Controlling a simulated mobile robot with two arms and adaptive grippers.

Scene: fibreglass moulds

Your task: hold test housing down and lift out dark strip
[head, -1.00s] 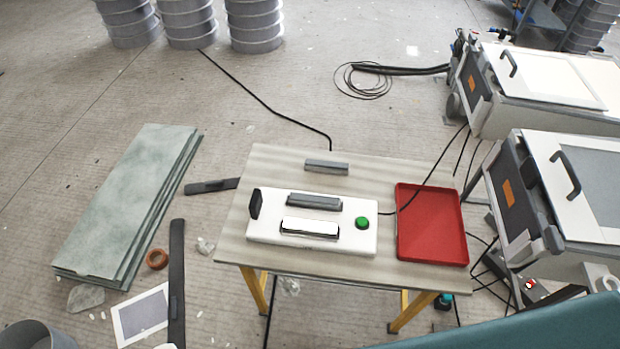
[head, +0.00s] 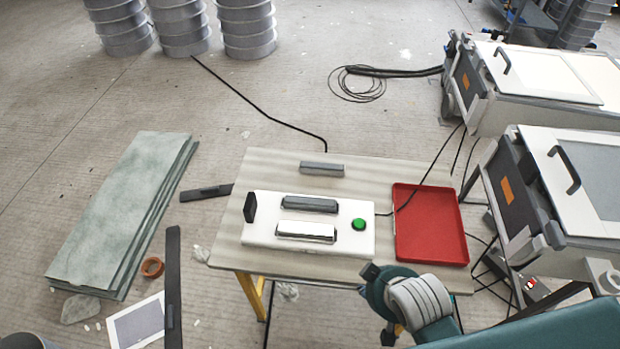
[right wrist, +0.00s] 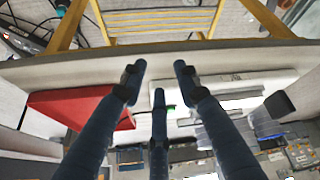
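The white test housing (head: 256,237) lies on the table, with a black upright piece (head: 250,207) at its left end and a green button (head: 358,224) at its right. The dark strip (head: 310,204) sits along the housing's far side; a bright silver strip (head: 306,231) lies parallel in front of it. My right gripper (head: 379,303) is at the table's front edge, apart from the housing. The right wrist view shows its fingers (right wrist: 158,82) spread and empty, with the housing (right wrist: 210,83) beyond them.
An empty red tray (head: 440,254) lies right of the housing. A grey bar (head: 322,168) lies behind it on the table (head: 275,164). A black cable crosses the table between housing and tray. Grey-and-white machines (head: 550,185) stand close on the right.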

